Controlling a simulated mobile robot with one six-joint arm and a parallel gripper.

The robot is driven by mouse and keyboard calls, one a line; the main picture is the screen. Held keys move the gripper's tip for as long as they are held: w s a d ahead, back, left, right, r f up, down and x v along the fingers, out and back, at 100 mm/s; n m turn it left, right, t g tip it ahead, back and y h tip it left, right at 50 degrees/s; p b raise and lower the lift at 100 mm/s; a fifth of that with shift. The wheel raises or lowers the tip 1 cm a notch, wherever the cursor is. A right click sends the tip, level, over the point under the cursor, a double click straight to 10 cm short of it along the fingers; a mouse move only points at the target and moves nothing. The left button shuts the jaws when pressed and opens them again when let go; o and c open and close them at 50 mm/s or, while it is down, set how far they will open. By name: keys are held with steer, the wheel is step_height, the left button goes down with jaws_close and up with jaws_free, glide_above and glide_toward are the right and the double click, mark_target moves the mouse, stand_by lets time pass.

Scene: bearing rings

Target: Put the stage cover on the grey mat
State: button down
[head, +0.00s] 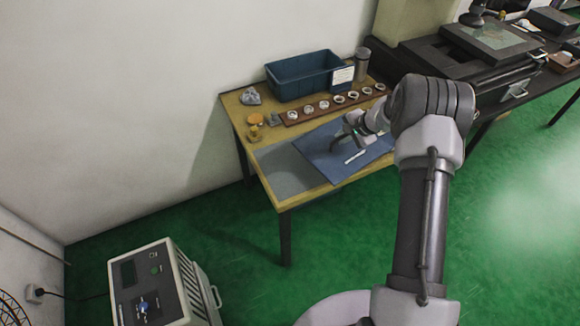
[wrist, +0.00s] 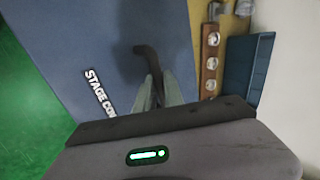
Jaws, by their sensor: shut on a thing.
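The stage cover (head: 322,158) is a flat blue sheet with a white label and a dark curved handle. In the wrist view, the cover (wrist: 90,40) fills much of the upper left, its label reading "STAGE CO…" with the end hidden. My gripper (head: 345,139) is shut on the cover's dark handle; its fingers (wrist: 158,92) also show in the wrist view. The grey mat (head: 280,168) shows at the table's left front, left of the cover. The cover's edge borders or overlaps the mat in view; I cannot tell whether it is lifted.
A wooden strip (head: 301,118) with several rings lies behind the cover. Behind it stand a blue bin (head: 300,81) and a grey cylinder (head: 363,60). Yellow parts (head: 254,126) and a grey lump (head: 250,96) are at the table's back left. A dark machine (head: 450,65) stands right.

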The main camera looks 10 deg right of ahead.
mark_target(301, 145)
steer(key=d+f+m, duration=0.1)
steer(key=w+f+h, duration=0.1)
steer(key=shift+w+d+f+m, duration=0.2)
steer(key=shift+d+f+m, duration=0.15)
steer(key=shift+m, duration=0.05)
steer(key=shift+w+a+f, duration=0.1)
steer(key=shift+a+f, duration=0.2)
steer(key=shift+a, duration=0.25)
steer(key=shift+t, duration=0.3)
steer(key=a+b, duration=0.1)
steer(key=a, duration=0.8)
steer(key=a+f+b, duration=0.1)
steer(key=a, duration=0.4)
steer(key=shift+w+a+b, duration=0.15)
steer(key=shift+w+b, duration=0.1)
steer(key=shift+b, duration=0.1)
steer(key=shift+a+f, duration=0.2)
steer(key=shift+f, duration=0.1)
step_height(301, 145, down, 3)
steer(key=shift+f+b, duration=0.2)
steer(key=shift+b, duration=1)
steer(key=shift+r, duration=0.15)
steer(key=c, duration=1.5)
jaws_free()
steer(key=shift+s, duration=0.1)
steer(key=shift+o, duration=0.2)
